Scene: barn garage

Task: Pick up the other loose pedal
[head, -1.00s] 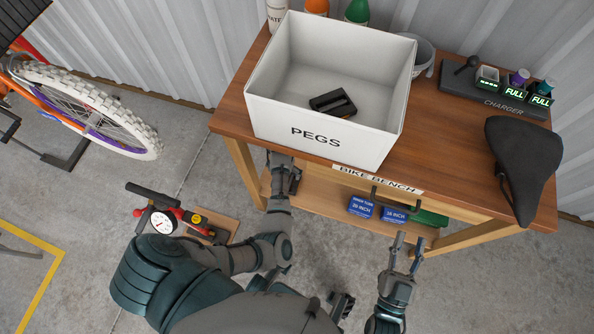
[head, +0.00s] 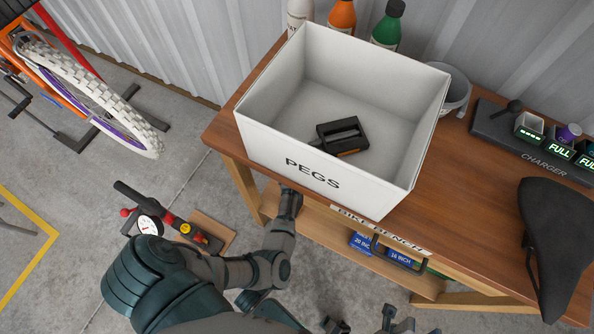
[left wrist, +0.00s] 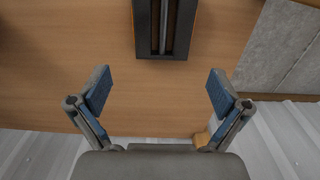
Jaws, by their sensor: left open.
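One black pedal (head: 342,135) with orange edges lies in the white PEGS box (head: 262,135) on the bench. In the left wrist view, a dark pedal-like piece (left wrist: 165,28) with an orange edge lies on a wooden surface (left wrist: 60,70), cut off by the top edge. My left gripper (left wrist: 160,90) is open and empty, its fingers spread below that piece in the picture, apart from it. In the head view my left arm reaches under the bench top, and its fingertips are hidden. My right gripper (head: 408,324) is at the bottom edge, partly cut off, fingers apart.
The bench top (head: 450,190) overhangs a lower shelf (head: 320,240) with blue boxes (head: 400,257). A black saddle (head: 555,235) and a charger (head: 530,145) are on the right. Bottles stand behind the box. A pump (head: 160,222) stands on the floor at the left.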

